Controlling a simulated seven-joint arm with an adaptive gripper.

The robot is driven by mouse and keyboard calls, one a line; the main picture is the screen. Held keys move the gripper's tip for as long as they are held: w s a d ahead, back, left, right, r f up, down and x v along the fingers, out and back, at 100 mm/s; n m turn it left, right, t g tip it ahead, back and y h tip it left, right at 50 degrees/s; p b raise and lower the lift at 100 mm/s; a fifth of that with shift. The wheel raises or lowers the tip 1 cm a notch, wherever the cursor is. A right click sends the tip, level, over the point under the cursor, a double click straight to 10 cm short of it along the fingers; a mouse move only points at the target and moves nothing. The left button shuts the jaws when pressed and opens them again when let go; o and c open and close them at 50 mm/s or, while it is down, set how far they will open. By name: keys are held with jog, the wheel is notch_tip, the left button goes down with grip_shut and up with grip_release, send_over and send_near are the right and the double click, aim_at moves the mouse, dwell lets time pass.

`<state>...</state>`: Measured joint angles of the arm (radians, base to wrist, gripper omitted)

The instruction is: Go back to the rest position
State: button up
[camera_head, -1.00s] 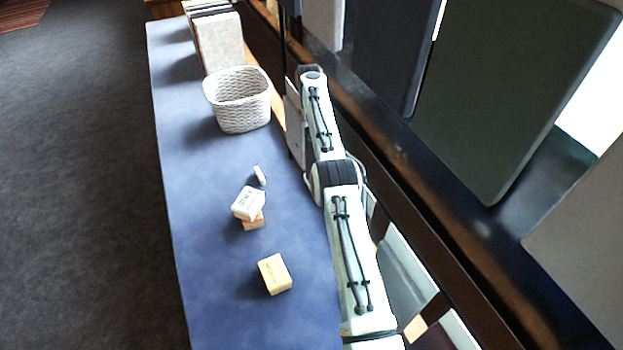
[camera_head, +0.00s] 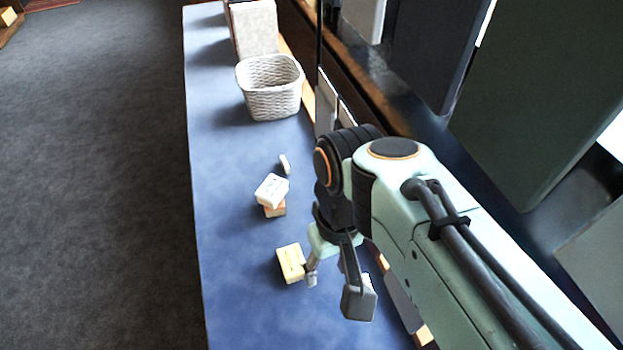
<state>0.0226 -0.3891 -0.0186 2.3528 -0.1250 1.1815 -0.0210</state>
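My gripper (camera_head: 335,290) hangs from my arm at the right edge of the blue-topped table (camera_head: 235,300). Its fingers point down and stand apart with a gap between them, and I see nothing held in it. The left finger is close to the right side of a pale yellow block (camera_head: 291,263); I cannot tell whether they touch. A white block with dark print (camera_head: 271,190) lies tilted on an orange-brown block (camera_head: 275,211). A small white rounded object (camera_head: 284,164) lies just behind them.
A white woven basket (camera_head: 270,88) stands farther back on the table, in front of an upright pale panel or book (camera_head: 254,30). Dark panels (camera_head: 540,100) lean along the right side. The table's left strip is clear, and grey carpet (camera_head: 90,170) lies beyond it.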

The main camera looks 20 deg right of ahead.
jog(key=s+f, duration=0.1)
jog(key=s, duration=0.2)
jog(key=s+f, duration=0.1)
jog(key=s, duration=0.1)
jog(key=shift+a+f, duration=0.35)
dwell(1.0)
jog(key=shift+o, duration=0.5)
